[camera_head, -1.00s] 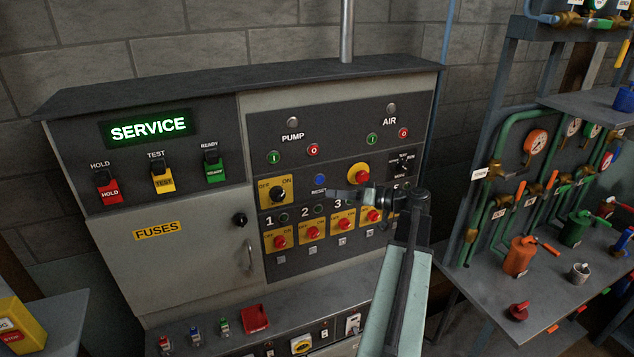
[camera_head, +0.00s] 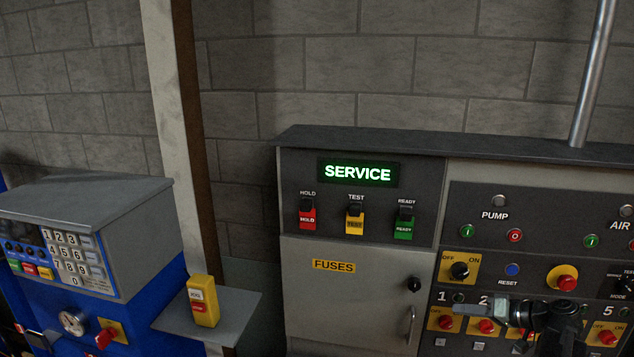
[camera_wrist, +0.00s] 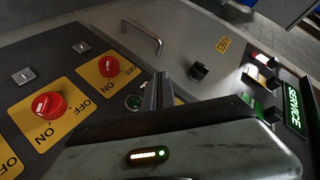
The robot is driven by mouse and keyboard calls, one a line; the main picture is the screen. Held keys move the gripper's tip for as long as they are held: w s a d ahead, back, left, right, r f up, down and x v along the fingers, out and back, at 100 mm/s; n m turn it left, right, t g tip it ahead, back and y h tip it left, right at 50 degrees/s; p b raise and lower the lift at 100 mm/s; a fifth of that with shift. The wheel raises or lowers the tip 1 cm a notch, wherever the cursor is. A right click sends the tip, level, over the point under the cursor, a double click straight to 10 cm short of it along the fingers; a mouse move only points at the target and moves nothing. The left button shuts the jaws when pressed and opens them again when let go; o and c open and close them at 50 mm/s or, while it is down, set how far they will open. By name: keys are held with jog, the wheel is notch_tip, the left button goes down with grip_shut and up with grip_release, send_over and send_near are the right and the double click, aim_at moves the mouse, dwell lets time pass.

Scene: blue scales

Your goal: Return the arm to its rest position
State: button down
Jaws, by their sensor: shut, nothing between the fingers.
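My gripper (camera_head: 468,309) is at the lower right of the head view, in front of the numbered switches of the grey control panel (camera_head: 462,222). It is shut and empty. In the wrist view its closed fingers (camera_wrist: 158,92) point toward the panel, close to a small round green indicator. I cannot tell whether they touch anything. Red rotary knobs (camera_wrist: 44,104) on yellow OFF/ON plates are beside the fingers. The lit green SERVICE display (camera_head: 358,173) is above the HOLD, TEST and READY switches.
A fuse door with a FUSES label (camera_head: 334,266) and handle fills the cabinet's left. A blue keypad machine (camera_head: 140,240) stands further left.

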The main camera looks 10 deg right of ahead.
jog(key=a+f+g+h+b, duration=0.2)
jog(key=a+f, duration=0.5)
jog(key=a, duration=0.4)
jog(key=s+a+f+n+g+h+b, duration=0.1)
jog(key=a+f+g, duration=0.4)
jog(key=a, duration=0.7)
jog(key=s+a+f+n+g+h+b, duration=0.1)
jog(key=a+f+g+h+b, duration=0.2)
jog(key=a+f, duration=0.6)
jog(key=a+h, duration=0.1)
jog(key=a, duration=0.1)
jog(key=shift+a+f+h+b, duration=0.2)
jog(key=shift+a+h+b, duration=0.2)
